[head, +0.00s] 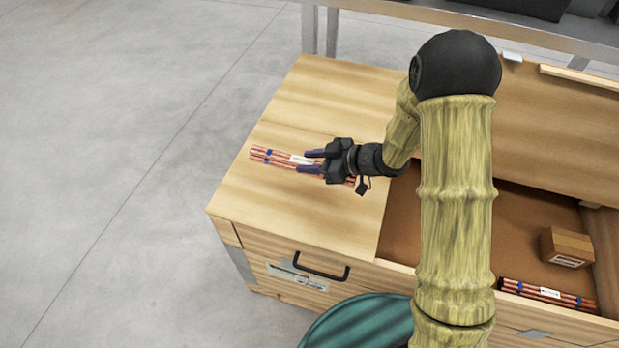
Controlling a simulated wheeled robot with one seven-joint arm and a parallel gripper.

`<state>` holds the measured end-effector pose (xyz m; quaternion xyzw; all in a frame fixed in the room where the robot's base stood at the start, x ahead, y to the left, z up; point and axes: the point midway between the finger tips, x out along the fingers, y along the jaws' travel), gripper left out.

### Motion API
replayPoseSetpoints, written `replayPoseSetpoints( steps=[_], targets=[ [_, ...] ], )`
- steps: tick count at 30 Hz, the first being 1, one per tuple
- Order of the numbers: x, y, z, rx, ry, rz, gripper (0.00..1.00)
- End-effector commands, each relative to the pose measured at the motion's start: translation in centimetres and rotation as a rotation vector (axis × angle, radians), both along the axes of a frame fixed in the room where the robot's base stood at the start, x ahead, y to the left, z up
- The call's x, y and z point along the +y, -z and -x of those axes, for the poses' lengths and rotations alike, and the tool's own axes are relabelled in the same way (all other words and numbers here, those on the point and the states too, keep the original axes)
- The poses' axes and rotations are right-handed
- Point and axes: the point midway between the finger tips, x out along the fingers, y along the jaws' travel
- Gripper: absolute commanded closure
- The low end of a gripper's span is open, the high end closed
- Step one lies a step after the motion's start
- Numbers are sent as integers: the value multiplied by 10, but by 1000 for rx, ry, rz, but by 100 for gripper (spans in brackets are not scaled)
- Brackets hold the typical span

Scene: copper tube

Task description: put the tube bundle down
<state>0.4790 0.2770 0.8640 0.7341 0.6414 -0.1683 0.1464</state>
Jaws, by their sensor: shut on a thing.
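In the head view, a tube bundle (270,156) of several copper tubes with blue bands and a white label lies across my gripper's fingers. My gripper (308,161) is shut on the bundle near its label. The bundle is over the left part of the wooden top (310,110). From this angle I cannot tell whether it touches the wood or is held just above it. The gripper hides part of the bundle's right half.
An open compartment (515,215) to the right holds a cardboard box (567,247) and another tube bundle (545,293). The wooden top is clear behind and in front of my gripper. A black drawer handle (321,272) is on the front face.

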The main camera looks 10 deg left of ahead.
Motion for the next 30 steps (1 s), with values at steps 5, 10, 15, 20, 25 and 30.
replayPoseSetpoints(
  steps=[5,10,15,20,25,30],
  targets=[
    [0,29,0,0,0,-1,100],
    [1,32,0,-3,-2,-4,100],
    [1,32,0,-3,-2,-3,100],
    [1,46,0,1,-2,-1,100],
    [1,67,0,0,-2,-2,100],
    [0,70,-1,-3,2,-3,100]
  ],
)
